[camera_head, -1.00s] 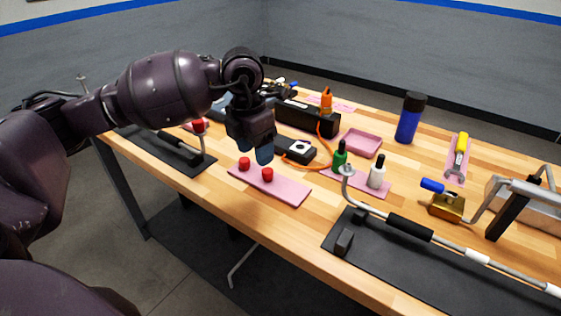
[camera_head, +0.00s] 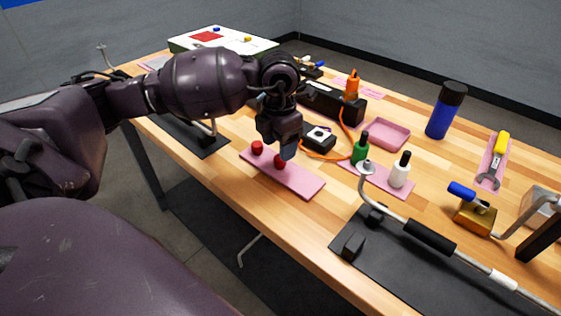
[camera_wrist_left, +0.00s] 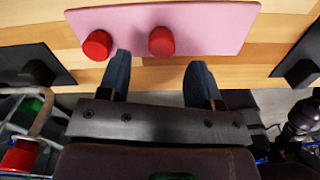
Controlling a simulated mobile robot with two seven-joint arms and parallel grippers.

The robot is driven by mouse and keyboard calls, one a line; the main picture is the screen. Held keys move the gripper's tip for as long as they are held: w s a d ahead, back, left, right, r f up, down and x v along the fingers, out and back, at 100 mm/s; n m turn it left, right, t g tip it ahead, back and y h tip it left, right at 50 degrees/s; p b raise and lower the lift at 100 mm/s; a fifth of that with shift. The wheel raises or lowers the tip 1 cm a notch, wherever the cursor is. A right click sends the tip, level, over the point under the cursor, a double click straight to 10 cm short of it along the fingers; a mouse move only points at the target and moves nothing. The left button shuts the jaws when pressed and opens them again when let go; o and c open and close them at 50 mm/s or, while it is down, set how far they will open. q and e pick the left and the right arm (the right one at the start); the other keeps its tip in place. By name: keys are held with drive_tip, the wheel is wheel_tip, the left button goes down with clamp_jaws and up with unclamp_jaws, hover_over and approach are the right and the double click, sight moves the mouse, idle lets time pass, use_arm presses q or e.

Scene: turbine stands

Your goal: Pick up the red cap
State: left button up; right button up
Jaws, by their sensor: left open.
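Two red caps stand on a pink mat (camera_head: 300,183) near the front edge of the table. The left cap (camera_head: 257,147) is clear of the gripper; the right cap (camera_head: 280,161) is partly behind or beside my left fingertips. My left gripper (camera_head: 288,150) is open and points down over the mat. In the left wrist view, the open fingers (camera_wrist_left: 160,66) straddle the line to the right-hand cap (camera_wrist_left: 161,41), which sits just past their tips. The other cap (camera_wrist_left: 97,45) is left of the left finger. Neither cap is held. My right gripper is not in view.
A black camera-like box (camera_head: 318,137), green bottle (camera_head: 360,149) and white bottle (camera_head: 400,170) stand behind and right of the mat. A bent metal rod with a black grip (camera_head: 430,237) lies on a dark mat at front right.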

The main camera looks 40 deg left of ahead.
use_arm(q)
wheel_tip(320, 180, down, 5)
drive_tip(key=shift+d+r, duration=0.1)
clamp_jaws()
idle(0.4)
